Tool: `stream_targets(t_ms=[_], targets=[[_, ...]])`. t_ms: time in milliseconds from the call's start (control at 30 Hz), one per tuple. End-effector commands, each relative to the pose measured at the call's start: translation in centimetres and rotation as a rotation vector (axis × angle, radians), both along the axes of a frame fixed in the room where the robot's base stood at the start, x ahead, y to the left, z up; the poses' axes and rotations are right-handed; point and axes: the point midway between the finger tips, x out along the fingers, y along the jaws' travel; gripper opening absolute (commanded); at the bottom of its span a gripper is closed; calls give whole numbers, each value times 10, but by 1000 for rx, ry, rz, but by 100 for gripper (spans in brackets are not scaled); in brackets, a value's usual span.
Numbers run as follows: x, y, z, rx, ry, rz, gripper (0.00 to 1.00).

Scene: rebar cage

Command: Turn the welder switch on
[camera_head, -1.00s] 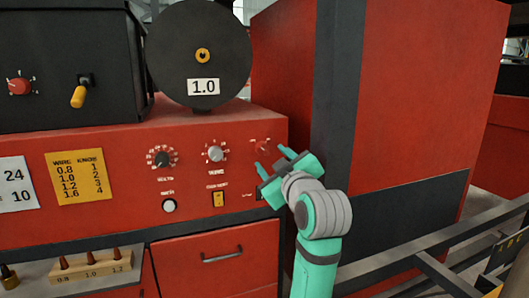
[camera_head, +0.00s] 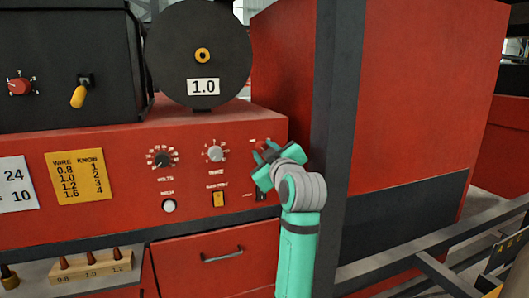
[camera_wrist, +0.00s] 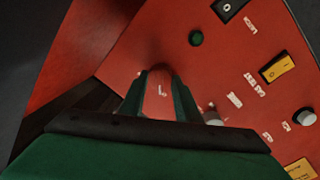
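The welder's red front panel (camera_head: 120,205) carries several controls. A red knob (camera_head: 261,146) sits at its upper right, largely covered by my gripper (camera_head: 264,157) in the head view. In the wrist view, my gripper (camera_wrist: 161,95) is open, its two fingers on either side of the red knob (camera_wrist: 160,76); I cannot tell whether they touch it. A yellow rocker switch (camera_head: 218,199) is lower left of the gripper; it also shows in the wrist view (camera_wrist: 279,69). A black rocker marked 0 (camera_wrist: 228,8) is at the top of the wrist view. No control is labelled clearly as the welder switch.
A dark green lamp (camera_wrist: 196,38) is near the black rocker. A volts knob (camera_head: 161,158) and a white-capped knob (camera_head: 215,153) are to the left. A wire spool (camera_head: 200,55) stands above. A dark post (camera_head: 337,100) rises close right of my arm.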

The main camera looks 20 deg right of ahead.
Motion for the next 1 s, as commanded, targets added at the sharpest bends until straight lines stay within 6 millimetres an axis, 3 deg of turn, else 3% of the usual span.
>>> stream_targets(t_ms=[467,1000], targets=[[0,1,0,67,3,1,8],[0,-1,1,519,19,1,8]])
